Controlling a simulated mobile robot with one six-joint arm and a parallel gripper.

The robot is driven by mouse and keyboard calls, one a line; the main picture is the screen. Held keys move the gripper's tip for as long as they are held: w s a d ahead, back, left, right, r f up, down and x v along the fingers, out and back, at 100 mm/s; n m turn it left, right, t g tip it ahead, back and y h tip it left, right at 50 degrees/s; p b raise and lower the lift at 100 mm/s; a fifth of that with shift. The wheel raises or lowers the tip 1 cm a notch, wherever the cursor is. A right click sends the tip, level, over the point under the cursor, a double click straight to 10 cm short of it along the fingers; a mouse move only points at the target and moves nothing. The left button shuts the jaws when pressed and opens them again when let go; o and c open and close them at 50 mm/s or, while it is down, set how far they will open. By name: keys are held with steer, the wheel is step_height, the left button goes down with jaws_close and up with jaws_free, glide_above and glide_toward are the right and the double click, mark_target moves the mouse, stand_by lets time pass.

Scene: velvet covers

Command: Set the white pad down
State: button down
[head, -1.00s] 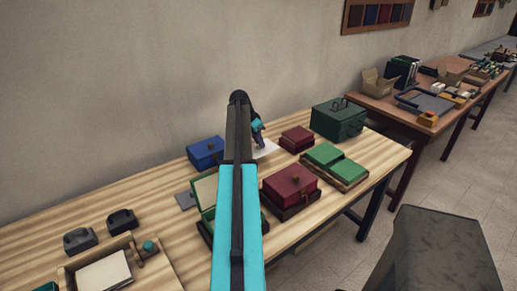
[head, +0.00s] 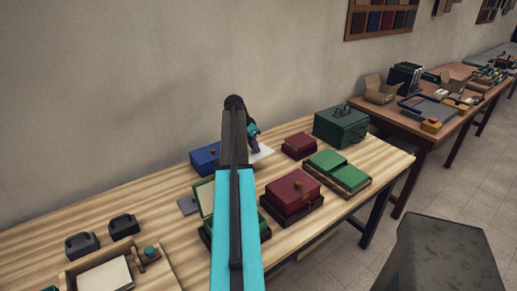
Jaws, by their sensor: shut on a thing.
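The white pad (head: 263,153) shows as a small pale sheet at the back of the wooden table, between the blue box and the small dark red box. My gripper (head: 256,146) is at the pad, shut on it, with its fingers small and partly hidden behind my arm. Part of the pad is also hidden by the arm and gripper. I cannot tell whether the pad touches the tabletop or hangs just above it.
The blue box (head: 206,158) is left of the pad, the small dark red box (head: 299,146) right. A green case (head: 341,125), green-topped boxes (head: 338,171) and a larger red box (head: 292,193) stand nearby. An open green-lidded box (head: 205,197) is partly behind my arm.

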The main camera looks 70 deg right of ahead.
steer(key=w+a+r+n+t, duration=0.25)
steer(key=w+a+n, duration=0.35)
steer(key=w+a, duration=1)
steer(key=w+a+r+n+t, duration=0.2)
steer(key=w+a+r+n, duration=0.25)
steer(key=w+a, duration=1.2)
steer(key=w+a+r+n+t+y, duration=0.1)
steer(key=a+n, duration=0.5)
steer(key=a, duration=1.6)
steer(key=w+a+r+n+t+y, duration=0.1)
steer(key=a+n, duration=0.6)
steer(key=a, duration=1.6)
step_height(320, 180, up, 2)
steer(key=shift+w+a+r+y+b, duration=0.15)
steer(key=shift+w+y+b, duration=0.25)
steer(key=shift+w+y, duration=0.5)
steer(key=shift+s, duration=0.15)
